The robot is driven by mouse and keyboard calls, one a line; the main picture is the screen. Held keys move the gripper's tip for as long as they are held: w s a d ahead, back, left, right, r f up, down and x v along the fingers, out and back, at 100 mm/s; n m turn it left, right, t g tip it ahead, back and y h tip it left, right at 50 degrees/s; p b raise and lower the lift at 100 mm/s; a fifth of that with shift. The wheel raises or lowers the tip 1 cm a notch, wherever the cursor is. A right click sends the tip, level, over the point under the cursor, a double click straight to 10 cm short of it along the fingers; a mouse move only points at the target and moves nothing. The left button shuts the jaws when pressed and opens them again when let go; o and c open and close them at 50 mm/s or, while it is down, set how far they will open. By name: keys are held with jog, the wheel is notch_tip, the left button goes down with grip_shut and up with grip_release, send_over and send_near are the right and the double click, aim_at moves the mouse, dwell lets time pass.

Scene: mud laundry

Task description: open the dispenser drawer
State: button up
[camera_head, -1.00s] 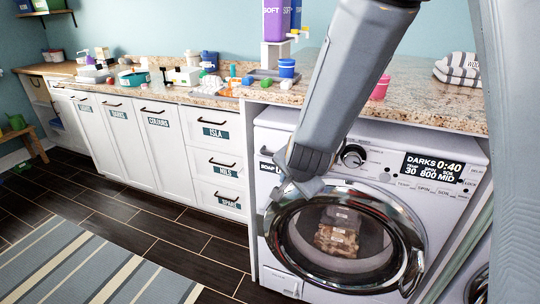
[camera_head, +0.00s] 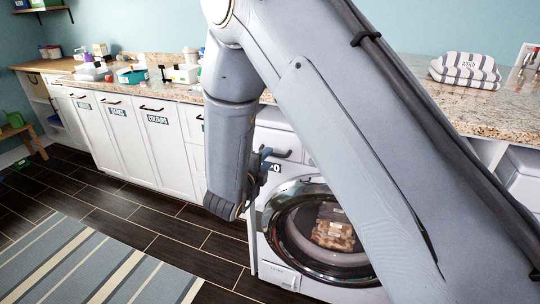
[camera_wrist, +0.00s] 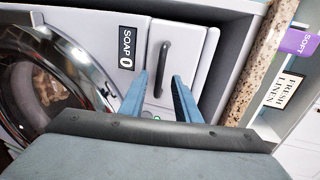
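The dispenser drawer (camera_wrist: 190,47) is a pale front with a dark bar handle (camera_wrist: 163,68), beside the SOAP label (camera_wrist: 127,48) on the white washing machine. In the wrist view, the drawer looks closed. My gripper (camera_wrist: 157,88) is open, its two blue fingers apart and pointing at the drawer. The handle lies just beyond and between the fingertips, with nothing held. In the head view, the handle (camera_head: 281,153) shows just right of my gripper (camera_head: 264,156), and my arm covers most of the machine's control panel.
The round washer door (camera_head: 320,235) is below the drawer, with a brown bundle behind its glass. A granite counter (camera_head: 500,108) runs above the machine. White cabinets (camera_head: 125,150) stand to the left. The dark floor (camera_head: 190,240) in front is open, with a striped rug (camera_head: 80,265).

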jog(key=x, duration=0.3)
jog(key=shift+w+p, duration=0.1)
jog(key=shift+p, duration=0.2)
grip_shut()
